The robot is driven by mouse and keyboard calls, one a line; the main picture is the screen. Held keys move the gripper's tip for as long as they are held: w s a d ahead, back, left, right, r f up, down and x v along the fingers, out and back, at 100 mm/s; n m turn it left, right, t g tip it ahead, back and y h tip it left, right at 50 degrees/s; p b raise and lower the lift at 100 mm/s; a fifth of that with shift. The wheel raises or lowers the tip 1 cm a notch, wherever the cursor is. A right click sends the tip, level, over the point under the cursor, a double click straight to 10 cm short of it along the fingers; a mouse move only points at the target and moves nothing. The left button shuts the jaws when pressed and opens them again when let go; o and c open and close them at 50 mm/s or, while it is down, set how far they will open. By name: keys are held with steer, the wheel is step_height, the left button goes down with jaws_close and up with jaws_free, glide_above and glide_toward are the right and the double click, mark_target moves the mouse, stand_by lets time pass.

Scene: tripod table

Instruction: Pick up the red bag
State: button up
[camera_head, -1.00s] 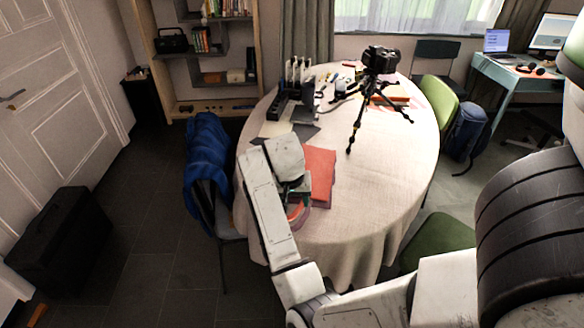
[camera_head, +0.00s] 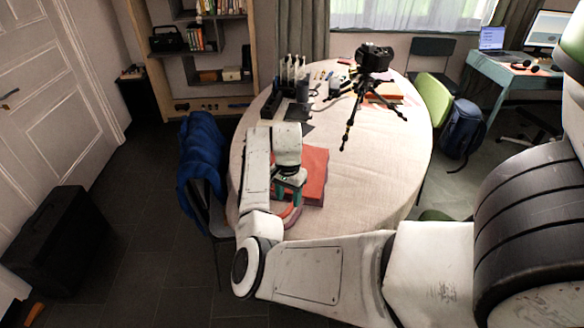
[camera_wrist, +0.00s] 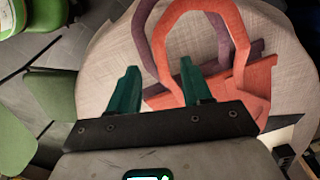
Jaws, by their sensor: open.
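The red bag (camera_head: 314,172) lies on the left part of the round table, partly hidden by my arm in the head view. In the wrist view the bag (camera_wrist: 258,80) shows orange-red, with a looped handle arching above my fingertips and a purple strap or band beside it. My gripper (camera_wrist: 158,67) is open, its two teal fingers apart, with part of the bag visible between and behind them. In the head view my gripper (camera_head: 288,188) is over the bag's near left side. I cannot tell whether the fingers touch it.
The round table (camera_head: 375,180) has a pale cloth, clear on its right side. A camera on a tripod (camera_head: 372,75) stands toward the back. A black rack (camera_head: 290,92) stands at the back left. A chair with a blue jacket (camera_head: 203,160) is at the left edge.

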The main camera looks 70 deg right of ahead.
mark_target(289, 209)
steer(key=shift+d+f+p, duration=0.15)
steer(key=shift+f+p, duration=0.25)
steer(key=shift+f, duration=2.15)
jaws_close()
